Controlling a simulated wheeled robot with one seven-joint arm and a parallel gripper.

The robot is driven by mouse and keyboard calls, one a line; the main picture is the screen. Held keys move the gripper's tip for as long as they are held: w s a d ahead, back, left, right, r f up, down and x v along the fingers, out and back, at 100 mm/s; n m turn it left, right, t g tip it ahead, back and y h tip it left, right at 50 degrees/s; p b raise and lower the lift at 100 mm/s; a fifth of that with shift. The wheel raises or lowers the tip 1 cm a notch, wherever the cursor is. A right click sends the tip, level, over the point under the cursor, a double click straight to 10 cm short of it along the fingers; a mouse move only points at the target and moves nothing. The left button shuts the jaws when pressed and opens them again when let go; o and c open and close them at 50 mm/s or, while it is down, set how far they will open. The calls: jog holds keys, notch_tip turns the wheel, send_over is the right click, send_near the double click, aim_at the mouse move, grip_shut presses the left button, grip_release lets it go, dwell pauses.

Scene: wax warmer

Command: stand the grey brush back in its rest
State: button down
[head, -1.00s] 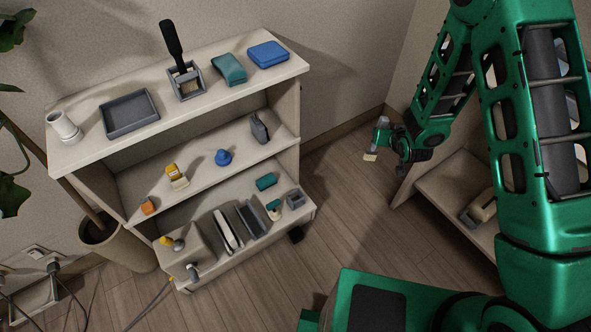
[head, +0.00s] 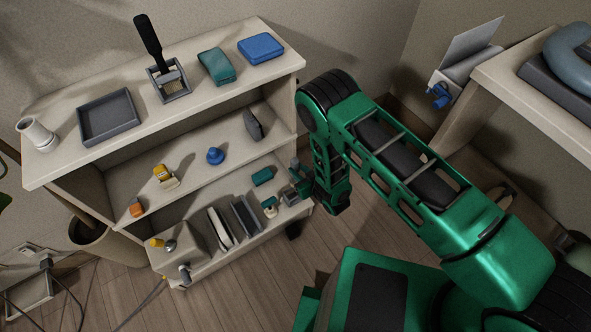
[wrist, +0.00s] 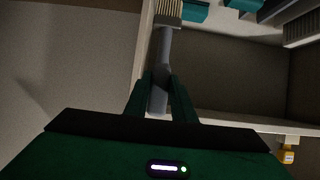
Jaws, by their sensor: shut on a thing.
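My gripper (wrist: 161,82) is shut on the grey handle of the grey brush (wrist: 165,48). In the wrist view the brush points away from my fingers, its cream bristle head (wrist: 168,10) at the top edge. In the head view my gripper (head: 300,183) is at the right end of the bookcase's lowest level, and the brush is too small and covered to make out clearly. A small open grey box (head: 292,198), possibly the rest, stands there just below my gripper. I cannot tell whether the brush touches it.
A black-handled brush (head: 149,38) stands in a square grey holder on the top shelf. Near my gripper are a teal block (head: 262,176), a small cream-and-teal item (head: 269,207) and upright dark panels (head: 246,217). The middle shelf edge lies just above. Floor in front is clear.

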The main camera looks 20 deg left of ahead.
jog(key=shift+s+a, duration=0.4)
jog(key=shift+a, duration=0.1)
jog(key=shift+f, duration=2.95)
